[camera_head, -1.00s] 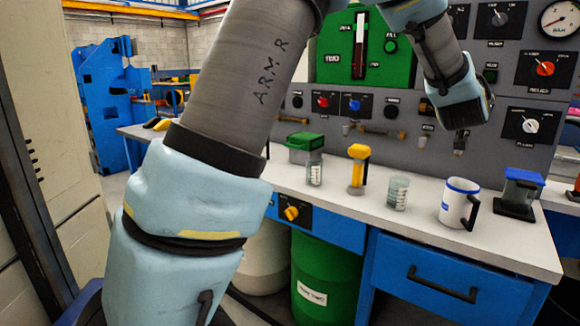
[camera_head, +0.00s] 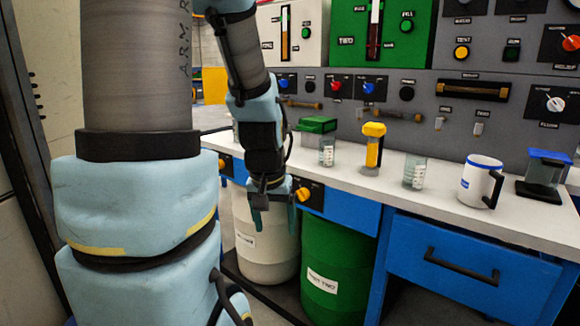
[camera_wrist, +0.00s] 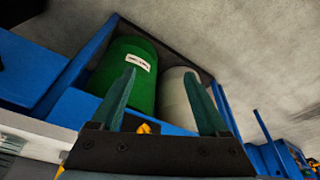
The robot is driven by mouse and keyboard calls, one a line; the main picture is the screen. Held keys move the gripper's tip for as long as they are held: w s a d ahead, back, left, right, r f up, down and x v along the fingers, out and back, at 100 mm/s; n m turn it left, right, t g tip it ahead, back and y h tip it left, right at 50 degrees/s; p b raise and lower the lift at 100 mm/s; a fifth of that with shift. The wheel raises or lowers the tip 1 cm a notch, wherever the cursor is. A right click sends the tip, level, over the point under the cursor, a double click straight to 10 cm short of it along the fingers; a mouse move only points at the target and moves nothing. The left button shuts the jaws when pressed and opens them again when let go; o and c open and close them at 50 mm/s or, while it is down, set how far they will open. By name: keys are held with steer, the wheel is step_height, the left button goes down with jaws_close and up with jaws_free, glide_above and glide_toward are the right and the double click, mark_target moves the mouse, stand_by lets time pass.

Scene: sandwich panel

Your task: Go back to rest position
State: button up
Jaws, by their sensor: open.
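My gripper (camera_head: 273,212) hangs pointing down in front of the workbench's front edge, left of the middle in the head view. Its two greenish fingers are apart with nothing between them. In the wrist view, my gripper (camera_wrist: 168,100) also shows its two fingers spread and empty, with the barrels beyond them. My arm comes down along the left side of the head view and hides part of the bench's left end.
The white bench top (camera_head: 450,198) holds a green-lidded container (camera_head: 318,125), a yellow-topped item (camera_head: 373,148), a beaker (camera_head: 414,172), a white mug (camera_head: 480,182) and a blue-topped device (camera_head: 544,172). A green barrel (camera_head: 330,255) and white barrel (camera_head: 262,250) stand below.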

steer(key=s+a+f+n+g, duration=0.1)
steer(key=s+a+f, duration=0.1)
steer(key=s+a, duration=0.2)
step_height(320, 180, up, 23)
steer(key=p, duration=2.2)
steer(key=shift+d+f+y, duration=0.2)
steer(key=shift+d+y, duration=0.1)
steer(key=shift+s, duration=0.1)
